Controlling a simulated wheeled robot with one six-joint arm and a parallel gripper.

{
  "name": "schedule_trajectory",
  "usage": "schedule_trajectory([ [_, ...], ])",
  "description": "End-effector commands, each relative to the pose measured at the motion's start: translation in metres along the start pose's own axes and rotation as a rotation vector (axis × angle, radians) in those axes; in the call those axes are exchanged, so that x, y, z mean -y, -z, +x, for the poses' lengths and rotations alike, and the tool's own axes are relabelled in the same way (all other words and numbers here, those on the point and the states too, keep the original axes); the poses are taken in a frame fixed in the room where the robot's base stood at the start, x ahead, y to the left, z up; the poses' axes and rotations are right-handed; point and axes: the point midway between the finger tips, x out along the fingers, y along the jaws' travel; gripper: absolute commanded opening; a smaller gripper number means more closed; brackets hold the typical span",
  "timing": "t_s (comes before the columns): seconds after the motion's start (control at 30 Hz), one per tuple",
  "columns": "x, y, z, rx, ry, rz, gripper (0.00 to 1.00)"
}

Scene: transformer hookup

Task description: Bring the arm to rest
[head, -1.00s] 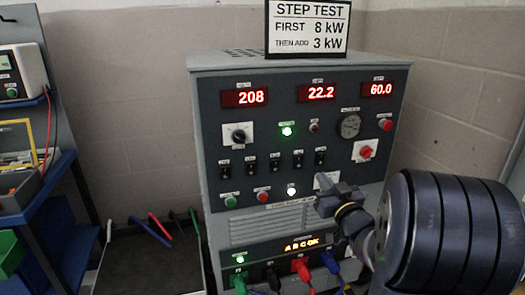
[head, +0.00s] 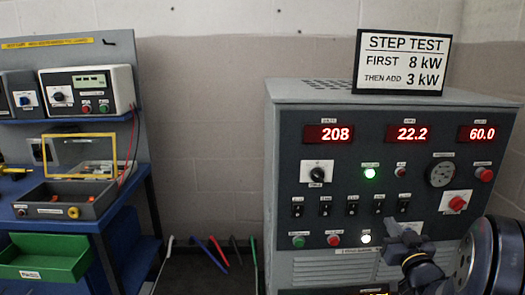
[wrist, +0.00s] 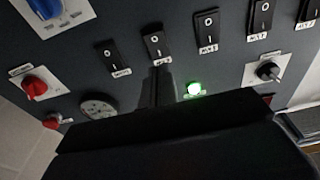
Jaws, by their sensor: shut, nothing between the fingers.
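My gripper (head: 392,226) is shut and empty. In the head view it is in front of the lower part of the load bank's panel, below the row of black switches and just right of a lit white lamp. In the wrist view its closed fingers (wrist: 160,84) point toward the panel, near the black rocker switches and a green lit lamp (wrist: 194,89). I cannot tell how far the fingertips are from the panel. The grey load bank (head: 292,130) shows 208, 22.2 and 60.0 on its red displays. My arm hides its lower right.
A sign (head: 402,62) reading "STEP TEST, first 8 kW, then add 3 kW" stands on the load bank. At left a blue bench (head: 75,222) holds instruments and an open grey case (head: 110,195), with a green bin (head: 45,258) below. Colored leads (head: 218,252) lie between.

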Motion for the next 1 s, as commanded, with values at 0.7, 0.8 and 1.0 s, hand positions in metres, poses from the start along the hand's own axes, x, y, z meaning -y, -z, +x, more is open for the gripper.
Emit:
schedule_trajectory([
  [0.7,0.0,0.0,-0.032,-0.001,-0.001,0.0,0.0],
  [0.8,0.0,0.0,-0.028,-0.002,0.0,0.0,0.0],
  [1.0,0.001,0.0,-0.006,-0.002,0.001,0.0,0.0],
])
